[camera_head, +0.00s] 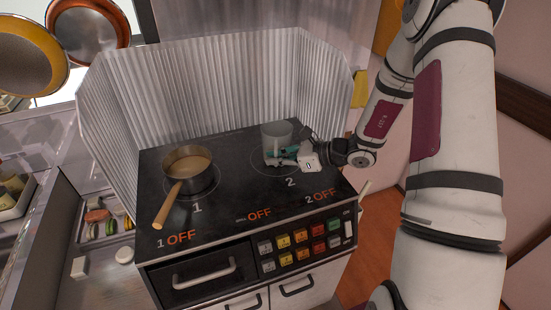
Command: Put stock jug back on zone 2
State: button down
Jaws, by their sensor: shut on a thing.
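The stock jug (277,134) is a grey cup-like vessel, upright at zone 2 (262,171), the right ring on the black cooktop. My gripper (283,155) reaches in from the right and is shut on the jug's near side, low down. The fingers hide the jug's lower part, so I cannot tell whether its base touches the cooktop. Zone 1 (218,187) on the left holds a saucepan (190,178) with tan contents and a wooden handle pointing to the front.
A corrugated metal screen (190,85) stands behind and beside the cooktop. Coloured buttons (300,237) and a drawer (203,272) are on the front. Pans (88,27) hang at upper left. A counter with small items (104,220) lies left. The cooktop's front strip is clear.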

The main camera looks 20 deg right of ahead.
jog(key=shift+f, duration=0.15)
jog(key=c, duration=1.7)
grip_release()
